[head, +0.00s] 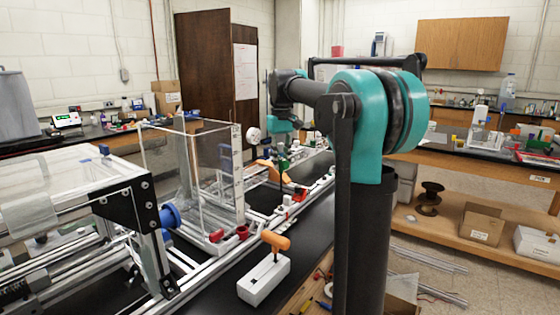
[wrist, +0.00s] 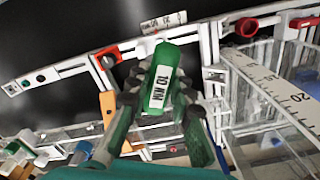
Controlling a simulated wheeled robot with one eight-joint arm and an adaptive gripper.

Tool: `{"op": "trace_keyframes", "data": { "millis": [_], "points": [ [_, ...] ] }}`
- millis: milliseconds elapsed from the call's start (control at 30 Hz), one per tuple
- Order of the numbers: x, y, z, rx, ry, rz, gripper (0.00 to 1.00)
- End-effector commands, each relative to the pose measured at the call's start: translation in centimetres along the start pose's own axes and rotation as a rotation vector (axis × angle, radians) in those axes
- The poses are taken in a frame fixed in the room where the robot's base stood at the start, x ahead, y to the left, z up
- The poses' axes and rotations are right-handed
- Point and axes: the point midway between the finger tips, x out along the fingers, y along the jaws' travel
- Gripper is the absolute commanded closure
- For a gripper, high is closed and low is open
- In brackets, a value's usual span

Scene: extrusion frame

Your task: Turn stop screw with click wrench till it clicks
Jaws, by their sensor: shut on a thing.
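My gripper (wrist: 160,92) is shut on a green handle marked 10 MM, which I take to be the click wrench (wrist: 163,62). In the head view, my gripper (head: 284,142) hangs over the frame's far rail, with the slim dark green wrench (head: 283,162) upright below it. In the wrist view, the handle covers what lies at the wrench's tip. I cannot make out the stop screw or tell whether the wrench touches it. A small white scale plate (wrist: 163,22) shows just beyond the handle.
A clear tank (head: 205,170) with a ruler stands left of my gripper. An orange T-handled tool (head: 275,242) stands in a white block (head: 264,280) nearer me. Red clamps (head: 300,194) and an orange part (wrist: 107,110) sit along the rails. The black bench top (head: 318,225) is partly free.

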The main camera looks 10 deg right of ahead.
Motion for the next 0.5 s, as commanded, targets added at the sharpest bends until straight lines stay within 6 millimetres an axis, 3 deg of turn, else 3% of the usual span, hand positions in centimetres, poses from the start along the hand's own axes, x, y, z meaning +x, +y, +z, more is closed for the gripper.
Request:
{"op": "trace_keyframes", "data": {
  "millis": [500],
  "points": [
    [3.9,0.0,0.0,0.000,0.000,0.000,1.00]
  ]
}}
